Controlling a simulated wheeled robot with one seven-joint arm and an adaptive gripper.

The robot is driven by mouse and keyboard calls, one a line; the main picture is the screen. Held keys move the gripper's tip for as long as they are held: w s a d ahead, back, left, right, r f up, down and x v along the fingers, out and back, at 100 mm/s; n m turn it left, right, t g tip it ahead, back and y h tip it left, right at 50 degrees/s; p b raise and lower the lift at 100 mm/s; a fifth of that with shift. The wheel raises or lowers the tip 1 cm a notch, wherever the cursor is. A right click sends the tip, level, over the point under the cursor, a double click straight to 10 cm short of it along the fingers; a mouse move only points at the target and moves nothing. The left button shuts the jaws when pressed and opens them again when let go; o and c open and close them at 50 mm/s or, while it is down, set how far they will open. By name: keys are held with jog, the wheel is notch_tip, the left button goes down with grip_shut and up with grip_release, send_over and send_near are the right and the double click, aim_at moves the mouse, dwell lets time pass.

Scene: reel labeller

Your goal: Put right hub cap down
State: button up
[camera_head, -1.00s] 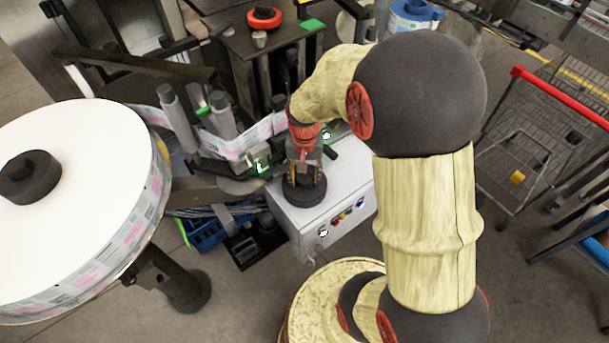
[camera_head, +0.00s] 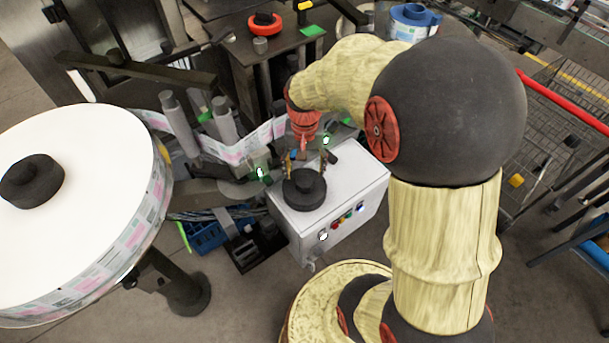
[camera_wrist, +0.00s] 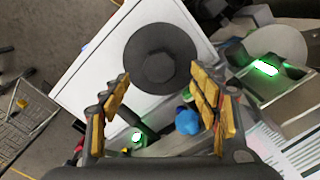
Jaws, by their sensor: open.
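The right hub cap (camera_head: 304,191) is a dark, round disc with a raised knob. It lies flat on top of the white control box (camera_head: 350,176). In the wrist view the hub cap (camera_wrist: 160,58) lies on the white box top (camera_wrist: 100,65), beyond the fingertips. My gripper (camera_head: 305,165) is open, above and behind the hub cap in the head view. In the wrist view its yellow-padded fingers (camera_wrist: 160,85) are spread wide with nothing held between them. A similar dark hub cap (camera_head: 32,183) sits on the large white label reel at the left.
The white label reel (camera_head: 95,165) fills the left side. Label web and grey rollers (camera_head: 225,121) stand behind the box. Colored buttons (camera_head: 347,214) are on the box front. A blue crate (camera_head: 207,237) is on the floor.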

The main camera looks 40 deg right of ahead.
aim_at(304, 182)
jog(key=s+a+r+n+t, duration=0.1)
jog(key=a+r, duration=0.1)
jog(key=r, duration=0.5)
jog(key=s+a+r+n+t, duration=0.1)
jog(key=s+a+r, duration=0.15)
jog(key=r, duration=0.35)
jog(key=s+a+r+n+t, duration=0.3)
jog(key=s+a+r+n, duration=0.2)
jog(key=s+a+r, duration=0.2)
jog(key=shift+s+a+t, duration=0.25)
jog(key=shift+s+t, duration=0.05)
jog(key=shift+s, duration=0.55)
notch_tip(304, 182, down, 8)
jog(key=b, duration=0.7)
jog(key=shift+r, duration=0.25)
jog(key=shift+c, duration=1.1)
